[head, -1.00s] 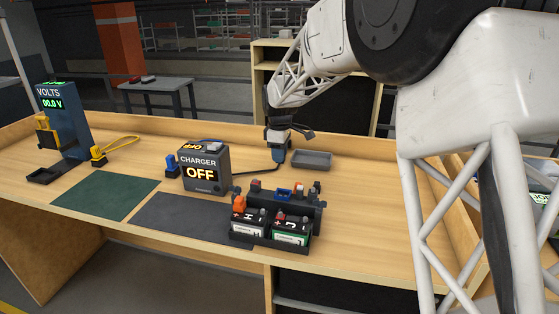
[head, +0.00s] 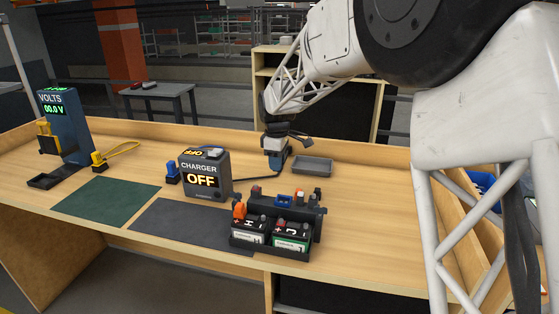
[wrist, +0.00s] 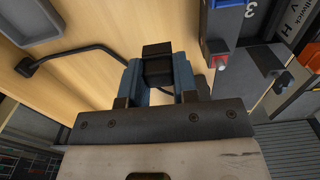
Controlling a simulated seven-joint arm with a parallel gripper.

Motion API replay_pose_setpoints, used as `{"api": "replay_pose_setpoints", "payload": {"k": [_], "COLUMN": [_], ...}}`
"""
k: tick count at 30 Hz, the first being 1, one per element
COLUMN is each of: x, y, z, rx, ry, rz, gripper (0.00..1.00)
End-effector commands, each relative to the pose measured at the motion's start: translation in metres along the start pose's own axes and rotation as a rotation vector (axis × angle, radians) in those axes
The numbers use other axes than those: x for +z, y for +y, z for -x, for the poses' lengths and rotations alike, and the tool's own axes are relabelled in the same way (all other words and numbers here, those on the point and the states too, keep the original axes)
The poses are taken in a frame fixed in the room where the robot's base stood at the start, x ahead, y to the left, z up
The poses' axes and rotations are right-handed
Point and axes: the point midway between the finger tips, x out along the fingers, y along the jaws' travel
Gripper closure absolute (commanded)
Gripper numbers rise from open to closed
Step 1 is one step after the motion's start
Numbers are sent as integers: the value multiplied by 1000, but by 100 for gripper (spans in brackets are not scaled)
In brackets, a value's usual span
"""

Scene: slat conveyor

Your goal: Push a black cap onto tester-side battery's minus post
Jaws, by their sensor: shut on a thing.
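My gripper (head: 278,160) is over the table behind the batteries. In the wrist view its blue fingers (wrist: 160,78) are shut on a black cap (wrist: 157,50), a small dark block. The tester-side battery (head: 248,232) is the left one of two in a dark holder, with an orange cap (head: 239,210) on one post. Its lettered top shows in part at the right edge of the wrist view (wrist: 292,50). A small grey post (head: 262,222) stands at its other side; fine detail is too small to tell. The held cap is apart from the battery.
A dark rack (head: 318,215) with coloured pieces stands behind the batteries, near the gripper. A grey tray (head: 313,166) lies to the gripper's right. The charger (head: 205,175), reading OFF, and its black cable (head: 250,178) are to the left. The voltmeter (head: 65,125) stands far left.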

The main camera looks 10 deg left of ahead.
Motion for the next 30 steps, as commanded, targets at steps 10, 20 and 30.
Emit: {"api": "replay_pose_setpoints", "payload": {"k": [10, 20, 30], "x": [0, 7, 15], "y": [-78, -155, -199], "z": [22, 35, 39], "rx": [1, 1, 1], "ry": [1, 1, 1], "rz": [3, 4, 3], "gripper": [94, 94, 94]}}
